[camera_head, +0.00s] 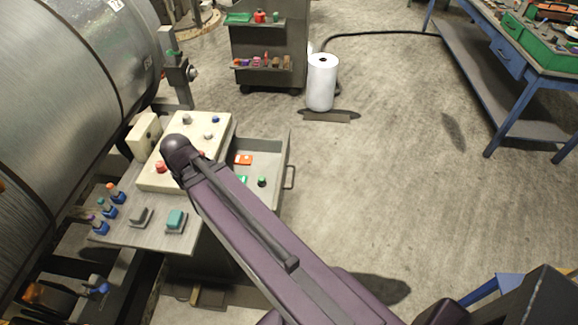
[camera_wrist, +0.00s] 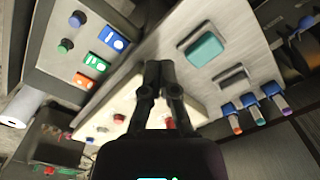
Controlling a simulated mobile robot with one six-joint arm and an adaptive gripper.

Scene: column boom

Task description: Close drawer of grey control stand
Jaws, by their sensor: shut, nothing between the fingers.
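The grey control stand (camera_head: 150,238) is at the left in the head view, beside a large metal cylinder. Its drawer (camera_head: 284,165) is pulled out to the right, with a bar handle (camera_head: 290,177) on its outer face. An orange item (camera_head: 243,159) and a green knob (camera_head: 262,182) are inside; my arm covers part of the drawer. In the wrist view the open drawer (camera_wrist: 52,68) is at upper left. My gripper (camera_wrist: 160,66) is shut and empty over the stand, between the drawer and the teal block (camera_wrist: 204,49). The head view does not show the fingers clearly.
A dark cart (camera_head: 268,50) and a white roll (camera_head: 322,82) stand behind. A blue workbench (camera_head: 510,60) is at upper right. Floor right of the drawer is clear.

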